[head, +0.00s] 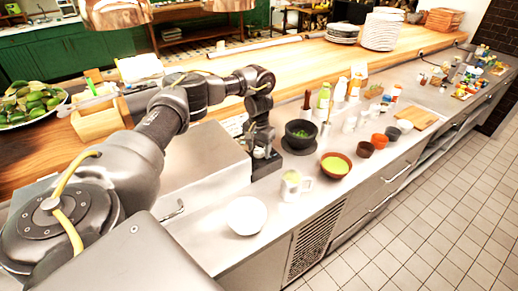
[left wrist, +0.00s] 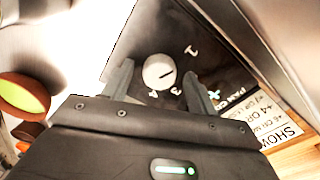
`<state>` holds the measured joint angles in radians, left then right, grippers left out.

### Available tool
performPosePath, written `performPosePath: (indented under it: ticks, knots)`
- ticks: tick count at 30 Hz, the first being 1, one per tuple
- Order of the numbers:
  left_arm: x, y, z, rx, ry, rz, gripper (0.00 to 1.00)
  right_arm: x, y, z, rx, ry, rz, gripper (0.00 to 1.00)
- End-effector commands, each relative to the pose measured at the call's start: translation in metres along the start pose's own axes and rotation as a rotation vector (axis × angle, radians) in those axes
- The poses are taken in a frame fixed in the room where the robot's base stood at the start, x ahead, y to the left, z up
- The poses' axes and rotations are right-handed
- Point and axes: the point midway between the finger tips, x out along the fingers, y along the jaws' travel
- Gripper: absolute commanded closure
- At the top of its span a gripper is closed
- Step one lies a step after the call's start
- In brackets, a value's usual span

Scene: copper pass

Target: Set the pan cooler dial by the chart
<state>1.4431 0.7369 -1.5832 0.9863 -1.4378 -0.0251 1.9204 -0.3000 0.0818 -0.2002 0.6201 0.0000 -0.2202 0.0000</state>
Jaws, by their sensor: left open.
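The pan cooler dial (left wrist: 157,72) is a round white knob with a dark pointer line, seen in the left wrist view. Its line points to the right in that picture. It sits on a dark panel (left wrist: 150,42) with 1, 3 and 4 readable around it. The chart (left wrist: 268,125), partly cut off, shows "SHOW", "+4 OR" and "+6 OR" lines. My left gripper (left wrist: 160,86) is open, its fingers spread either side of the dial; I cannot tell whether they touch it. In the head view my left gripper (head: 262,154) points down and hides the dial. My right gripper is out of view.
A steel box (head: 200,160) stands left of my left gripper. Bottles (head: 324,95) stand behind.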

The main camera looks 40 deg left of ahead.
Motion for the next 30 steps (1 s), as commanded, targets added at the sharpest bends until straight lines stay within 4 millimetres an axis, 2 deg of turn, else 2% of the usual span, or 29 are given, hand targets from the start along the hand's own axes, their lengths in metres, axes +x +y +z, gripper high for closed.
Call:
performPosePath:
  ticks: [4, 5, 12, 15, 23, 30]
  knots:
    - [-0.0002, 0.0002, -0.0002, 0.0, 0.0, 0.0, 0.42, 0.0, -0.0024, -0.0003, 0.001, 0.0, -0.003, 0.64]
    - [-0.0002, 0.0002, -0.0002, 0.0, 0.0, 0.0, 0.44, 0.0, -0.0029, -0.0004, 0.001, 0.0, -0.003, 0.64]
    - [-0.0004, 0.0002, -0.0002, 0.0, 0.0, 0.0, 0.76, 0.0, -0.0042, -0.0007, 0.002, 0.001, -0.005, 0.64]
    - [-0.0005, 0.0001, -0.0001, 0.0, 0.0, 0.0, 0.86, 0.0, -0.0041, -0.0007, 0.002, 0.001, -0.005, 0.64]
    - [-0.0012, 0.0, -0.0001, 0.034, 0.0, 0.0, 0.86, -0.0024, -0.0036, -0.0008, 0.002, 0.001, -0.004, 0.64]
    - [-0.0023, 0.0001, -0.0001, 0.169, 0.0, 0.001, 0.86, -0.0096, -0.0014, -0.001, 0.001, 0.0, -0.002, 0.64]
